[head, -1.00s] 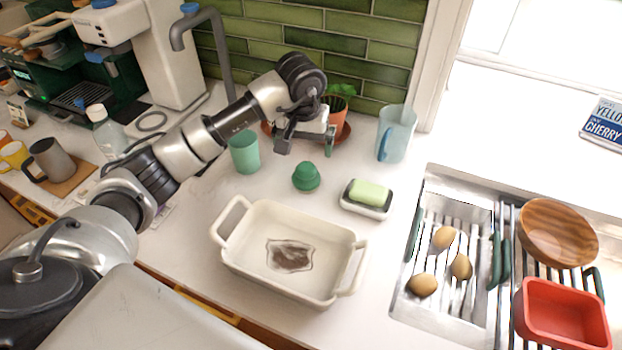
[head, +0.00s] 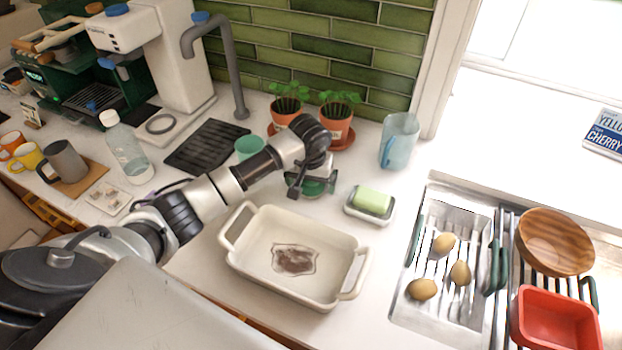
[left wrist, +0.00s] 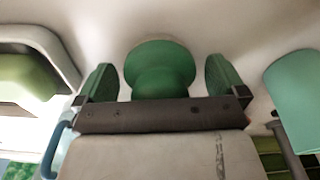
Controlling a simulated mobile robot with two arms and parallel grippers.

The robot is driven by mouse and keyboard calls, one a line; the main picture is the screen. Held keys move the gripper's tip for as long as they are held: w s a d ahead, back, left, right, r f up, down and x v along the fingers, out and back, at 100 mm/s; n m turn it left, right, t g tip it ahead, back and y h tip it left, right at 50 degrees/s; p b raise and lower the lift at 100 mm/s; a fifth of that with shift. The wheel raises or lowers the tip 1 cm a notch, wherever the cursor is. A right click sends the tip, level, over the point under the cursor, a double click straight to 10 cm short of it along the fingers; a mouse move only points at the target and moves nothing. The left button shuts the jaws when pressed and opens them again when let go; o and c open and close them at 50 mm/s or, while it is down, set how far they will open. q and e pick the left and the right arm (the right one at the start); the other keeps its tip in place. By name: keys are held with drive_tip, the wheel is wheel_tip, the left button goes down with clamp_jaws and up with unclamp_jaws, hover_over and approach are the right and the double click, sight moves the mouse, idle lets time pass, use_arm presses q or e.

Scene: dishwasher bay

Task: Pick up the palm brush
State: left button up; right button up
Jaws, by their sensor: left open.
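The green palm brush (head: 314,188) stands on the white counter, just behind the cream baking dish, partly hidden by my left gripper (head: 307,187). In the left wrist view the brush (left wrist: 160,68) has a rounded knob and sits between the two green-padded fingers of my left gripper (left wrist: 162,80). The fingers are open, one on each side of the brush, with a gap showing on both sides. My right gripper is not in view.
The cream baking dish (head: 236,262) with a brown stain is in front. A soap dish with green soap (head: 372,200) is right of the brush, a teal cup (head: 248,147) left. Potted plants (head: 337,126) and a blue pitcher (head: 399,141) stand behind. The sink rack is at right.

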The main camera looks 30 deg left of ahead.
use_arm(q)
drive_tip(key=shift+w, duration=0.1)
drive_tip(key=c, duration=1)
drive_tip(key=shift+r, duration=0.1)
drive_tip(key=shift+r, duration=0.2)
wheel_tip(320, 180, up, 4)
drive_tip(key=shift+f+b, duration=0.2)
drive_tip(key=shift+b, duration=0.9)
drive_tip(key=s+d+r+b, duration=0.1)
drive_tip(key=d+r, duration=0.1)
drive_tip(key=d, duration=0.1)
drive_tip(key=s+d+r+b, duration=0.1)
drive_tip(key=d+r, duration=0.1)
drive_tip(key=d, duration=0.2)
drive_tip(key=s+d+r+b, duration=0.1)
drive_tip(key=d+r, duration=0.1)
drive_tip(key=d, duration=0.2)
drive_tip(key=shift+s+d+r, duration=0.1)
drive_tip(key=shift+s+r, duration=0.2)
drive_tip(key=shift+r, duration=0.1)
